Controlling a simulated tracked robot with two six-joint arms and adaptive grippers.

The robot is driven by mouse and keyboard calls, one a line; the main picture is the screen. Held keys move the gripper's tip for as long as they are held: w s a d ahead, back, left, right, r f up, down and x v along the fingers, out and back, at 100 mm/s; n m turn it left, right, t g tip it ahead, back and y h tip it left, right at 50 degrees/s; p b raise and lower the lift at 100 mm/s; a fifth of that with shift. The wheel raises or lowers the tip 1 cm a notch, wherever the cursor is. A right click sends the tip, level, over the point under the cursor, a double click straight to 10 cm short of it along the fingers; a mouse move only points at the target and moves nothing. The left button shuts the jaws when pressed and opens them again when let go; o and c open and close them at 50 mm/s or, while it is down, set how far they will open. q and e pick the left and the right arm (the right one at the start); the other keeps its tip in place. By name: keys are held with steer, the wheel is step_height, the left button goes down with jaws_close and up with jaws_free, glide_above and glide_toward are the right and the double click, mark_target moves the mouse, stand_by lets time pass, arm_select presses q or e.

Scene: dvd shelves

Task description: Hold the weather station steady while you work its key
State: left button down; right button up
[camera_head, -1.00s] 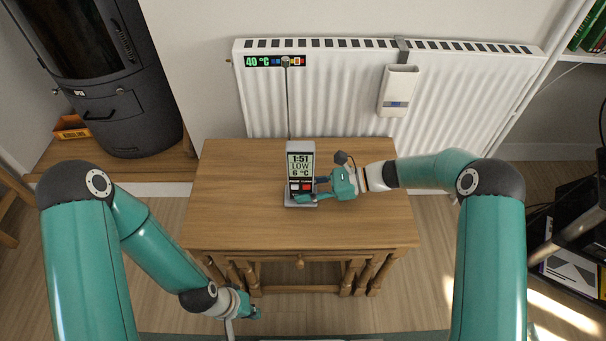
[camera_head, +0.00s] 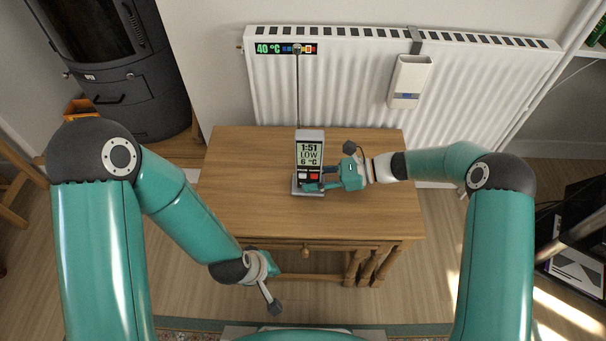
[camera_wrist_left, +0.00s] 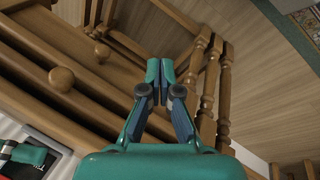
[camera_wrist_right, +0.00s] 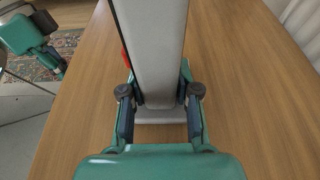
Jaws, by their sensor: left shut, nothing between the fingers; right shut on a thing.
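The weather station (camera_head: 310,153) stands upright on the wooden table (camera_head: 255,200). It is grey, with a display reading 1:51, LOW and 6 °C. Below the display are a red key (camera_head: 314,176) and a pale key (camera_head: 303,177). My right gripper (camera_head: 322,179) is shut on the station's lower part from the right. In the right wrist view, the station's grey body (camera_wrist_right: 155,45) stands between the fingers (camera_wrist_right: 158,98). My left gripper (camera_head: 276,264) is in front of the table, below its top, apart from the station. Its fingers are together and empty in the left wrist view (camera_wrist_left: 160,75).
A white radiator (camera_head: 345,85) with a 40 °C strip (camera_head: 275,49) is behind the table. A white holder (camera_head: 409,80) hangs on it. A dark stove (camera_head: 125,70) stands at the left. The table top is clear around the station.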

mark_target(303, 176)
arm_select(q)
steer(key=w+d+r+n+t, duration=0.2)
steer(key=d+r+t, duration=0.1)
steer(key=r, duration=0.4)
steer(key=w+d+r+n+t, duration=0.2)
steer(key=w+d+r, duration=0.1)
steer(key=r, duration=0.5)
steer(key=shift+d+t+y, duration=0.3)
steer(key=shift+d+t, duration=0.05)
steer(key=shift+t, duration=0.05)
steer(key=shift+r, duration=0.1)
steer(key=shift+w+d, duration=0.1)
steer(key=shift+w, duration=4.25)
steer(key=shift+w, duration=0.4)
